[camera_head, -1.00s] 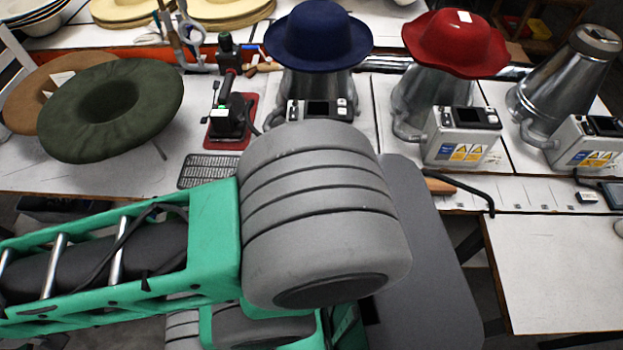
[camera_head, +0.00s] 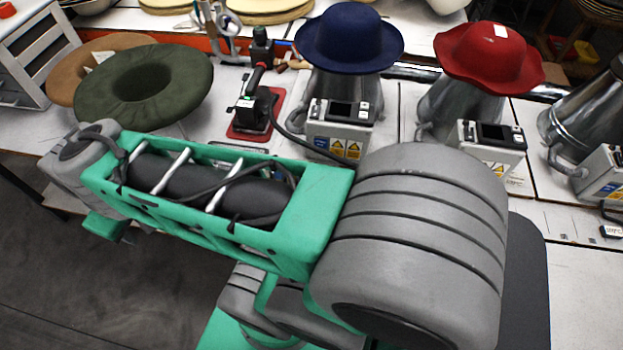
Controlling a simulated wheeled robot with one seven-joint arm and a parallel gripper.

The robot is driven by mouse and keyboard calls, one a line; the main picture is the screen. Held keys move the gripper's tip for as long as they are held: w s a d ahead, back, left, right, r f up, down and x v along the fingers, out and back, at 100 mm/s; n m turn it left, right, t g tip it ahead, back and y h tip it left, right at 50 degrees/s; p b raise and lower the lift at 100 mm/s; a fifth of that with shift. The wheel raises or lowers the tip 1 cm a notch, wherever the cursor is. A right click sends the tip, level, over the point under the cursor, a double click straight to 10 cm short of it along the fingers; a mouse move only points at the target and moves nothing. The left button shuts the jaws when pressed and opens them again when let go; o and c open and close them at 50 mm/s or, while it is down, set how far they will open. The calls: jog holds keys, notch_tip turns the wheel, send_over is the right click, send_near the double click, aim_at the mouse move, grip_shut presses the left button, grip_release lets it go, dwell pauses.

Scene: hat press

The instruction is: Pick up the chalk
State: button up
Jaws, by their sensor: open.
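I cannot make out any chalk in the head view. My green and grey arm fills the lower middle of the picture and hides part of the bench. The fingers of my gripper do not show, so I cannot see what they are near.
A white bench (camera_head: 567,222) runs across the view. On it are a green hat (camera_head: 180,95), a brown hat (camera_head: 62,80), a black iron on a red base (camera_head: 250,120), and metal forms carrying a blue hat (camera_head: 350,40) and a red hat (camera_head: 490,55). Floor (camera_head: 60,290) shows at lower left.

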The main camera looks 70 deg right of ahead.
jog(key=s+d+f+g+h, duration=0.1)
jog(key=s+d+f+g, duration=0.15)
jog(key=d, duration=1.25)
jog(key=s+d+f+g, duration=0.1)
jog(key=s+d, duration=0.3)
jog(key=s+d+f+g+p, duration=0.1)
jog(key=s+d+g, duration=0.1)
jog(key=s+d, duration=0.3)
jog(key=s+d+f+n+g+y, duration=0.1)
jog(key=s+d+f+g, duration=0.1)
jog(key=s+d, duration=0.2)
jog(key=shift+s+d+f+p, duration=0.1)
jog(key=shift+s+d+p, duration=0.2)
jog(key=shift+s+p, duration=0.15)
jog(key=x, duration=0.7)
jog(key=shift+s+f, duration=0.1)
jog(key=shift+f, duration=0.15)
grip_shut()
